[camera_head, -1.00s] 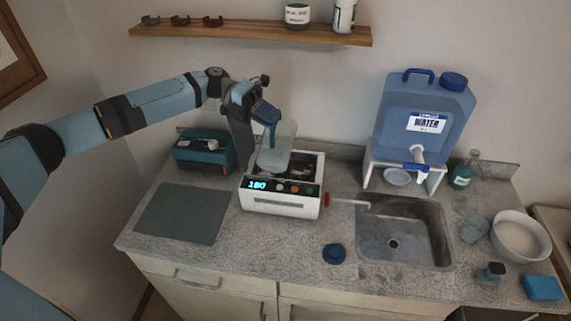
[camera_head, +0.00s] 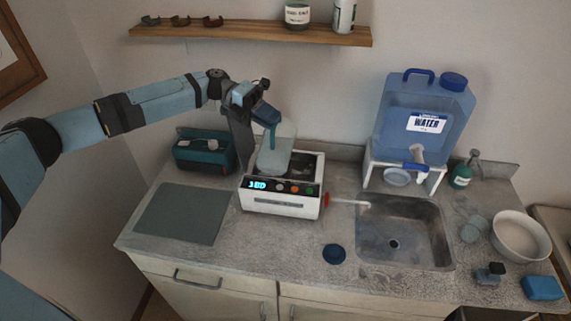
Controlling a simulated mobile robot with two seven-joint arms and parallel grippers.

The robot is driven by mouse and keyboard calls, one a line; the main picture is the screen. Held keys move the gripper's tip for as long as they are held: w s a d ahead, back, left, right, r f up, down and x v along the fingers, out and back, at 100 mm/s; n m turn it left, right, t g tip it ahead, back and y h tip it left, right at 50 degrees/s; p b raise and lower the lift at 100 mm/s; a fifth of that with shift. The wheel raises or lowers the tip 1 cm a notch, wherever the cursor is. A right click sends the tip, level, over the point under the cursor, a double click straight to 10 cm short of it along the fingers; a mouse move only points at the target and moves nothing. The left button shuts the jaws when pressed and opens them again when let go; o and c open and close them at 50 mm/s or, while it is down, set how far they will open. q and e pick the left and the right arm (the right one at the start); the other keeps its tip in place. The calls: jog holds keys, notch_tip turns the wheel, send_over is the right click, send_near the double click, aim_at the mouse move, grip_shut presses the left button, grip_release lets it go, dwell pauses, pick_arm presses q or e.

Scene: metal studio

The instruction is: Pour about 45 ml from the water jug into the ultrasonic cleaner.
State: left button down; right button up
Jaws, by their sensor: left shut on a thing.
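The ultrasonic cleaner (camera_head: 282,206) is a white box with a lit blue display and several buttons on its front, standing on the counter left of the sink. Its top is open and dark inside. The water jug (camera_head: 276,158) is a translucent pale-blue vessel with a blue handle. My left gripper (camera_head: 268,116) is shut on the handle and holds the jug over the left part of the cleaner's opening. The jug looks slightly tilted; I cannot make out its water level or any stream. My right gripper is not in view.
A teal box (camera_head: 203,150) stands behind left of the cleaner, and a grey mat (camera_head: 182,214) lies in front of it. A red-handled drain tap juts toward the sink (camera_head: 405,232). A blue water tank (camera_head: 424,120) stands at the back right. A wooden shelf (camera_head: 250,33) hangs above.

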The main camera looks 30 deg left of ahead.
aim_at(265, 152)
pick_arm(q)
jog(key=shift+w, duration=0.1)
jog(key=shift+s+d+r+m+t, duration=0.2)
jog(key=shift+s+m, duration=0.1)
jog(key=shift+s, duration=0.45)
jog(key=shift+s+d+r+m+t, duration=0.15)
jog(key=shift+s+m, duration=0.15)
jog(key=shift+s, duration=0.45)
jog(key=shift+d+f+y, duration=0.1)
jog(key=shift+f+y, duration=0.2)
jog(key=shift+f, duration=0.05)
jog(key=shift+s+d+f+m+t, duration=0.1)
jog(key=shift+s+f+m+t, duration=0.3)
jog(key=shift+f+m, duration=0.1)
jog(key=shift+m+t+y, duration=0.4)
jog(key=shift+m+t, duration=0.05)
jog(key=shift+m, duration=0.35)
jog(key=shift+s+d+f+b, duration=0.15)
jog(key=shift+s+f, duration=0.1)
jog(key=shift+f, duration=0.6)
jog(key=shift+s+f+b, duration=0.15)
jog(key=shift+s+f, duration=0.15)
jog(key=shift+f, duration=0.5)
jog(key=shift+s+d+f+b, duration=0.15)
jog(key=shift+s+f, duration=0.1)
jog(key=shift+f, duration=0.6)
jog(key=shift+a, duration=0.1)
